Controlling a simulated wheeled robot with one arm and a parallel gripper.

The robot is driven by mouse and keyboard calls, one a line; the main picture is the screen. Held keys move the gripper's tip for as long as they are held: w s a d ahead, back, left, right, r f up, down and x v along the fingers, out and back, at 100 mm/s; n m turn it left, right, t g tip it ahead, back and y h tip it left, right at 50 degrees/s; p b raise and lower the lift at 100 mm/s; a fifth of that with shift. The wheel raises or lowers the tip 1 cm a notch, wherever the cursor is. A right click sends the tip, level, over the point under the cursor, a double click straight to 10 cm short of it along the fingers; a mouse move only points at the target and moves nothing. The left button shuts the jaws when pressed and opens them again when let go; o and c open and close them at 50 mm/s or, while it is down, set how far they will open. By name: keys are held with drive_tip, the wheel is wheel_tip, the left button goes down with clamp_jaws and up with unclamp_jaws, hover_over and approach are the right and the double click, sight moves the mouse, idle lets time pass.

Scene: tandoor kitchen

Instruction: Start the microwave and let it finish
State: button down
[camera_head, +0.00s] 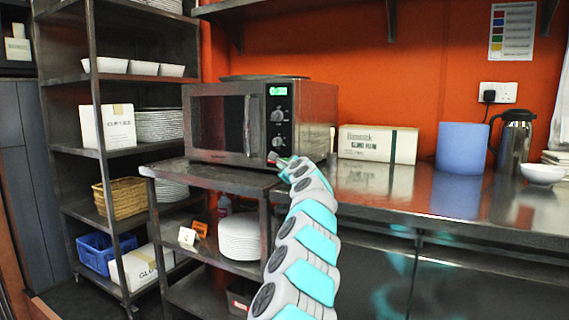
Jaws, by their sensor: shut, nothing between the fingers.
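The microwave (218,121) stands on a dark metal stand at the centre left, its door closed. Its control panel on the right side has a lit green display (278,91) and two round knobs, the upper knob (277,115) and the lower knob (277,140). The display's digits are too small to read surely. My gripper (272,158) is at the lower right corner of the microwave front, close to the bottom of the control panel. It is shut and holds nothing. I cannot tell whether it touches the panel. My arm hides part of the stand and counter edge.
A steel counter (390,188) runs right, carrying a white box (378,144), a blue container (461,147), a flask (513,140) and a white bowl (541,175). Metal shelving (97,75) with boxes and plates stands left. Stacked plates (239,237) sit below the microwave.

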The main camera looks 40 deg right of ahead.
drive_tip(key=shift+w+d+r+p, duration=0.15)
drive_tip(key=shift+d+p, duration=0.15)
drive_tip(key=shift+p, duration=0.2)
